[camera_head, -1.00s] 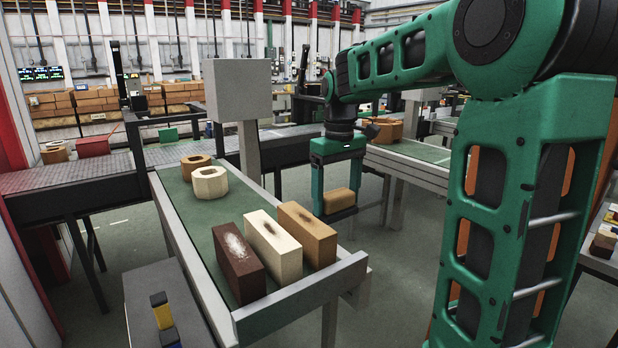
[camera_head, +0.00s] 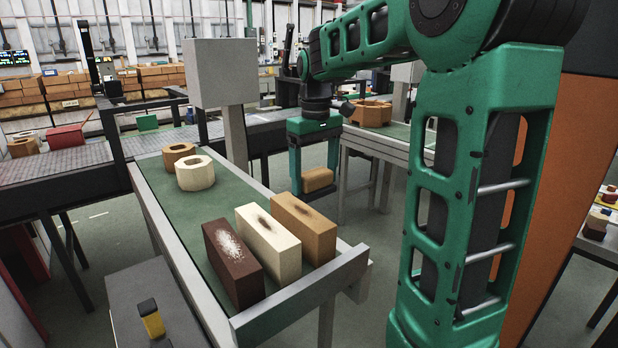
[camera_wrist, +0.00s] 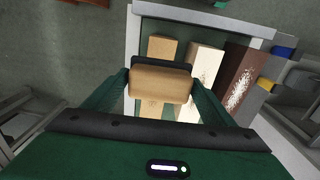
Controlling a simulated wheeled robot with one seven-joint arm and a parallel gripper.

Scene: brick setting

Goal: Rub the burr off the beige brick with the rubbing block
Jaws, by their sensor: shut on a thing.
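My gripper (camera_head: 315,178) is shut on a tan rubbing block (camera_head: 319,180), which also shows between the fingers in the wrist view (camera_wrist: 160,86) with a dark strip along its far edge. The block is held in the air, apart from the bricks. The beige brick (camera_head: 268,243), pale cream with a dark rough patch on top, stands on the green-topped bench (camera_head: 190,217). It stands between a dark brown brick (camera_head: 232,268) with a white patch and a tan brick (camera_head: 305,230) with a dark patch. In the wrist view the held block partly covers the tan brick (camera_wrist: 162,48).
Two bricks with holes, one cream (camera_head: 195,174) and one tan (camera_head: 180,155), sit farther back on the bench. A grey panel on a post (camera_head: 220,75) rises beside the bench. A raised grey lip (camera_head: 300,292) closes the near end.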

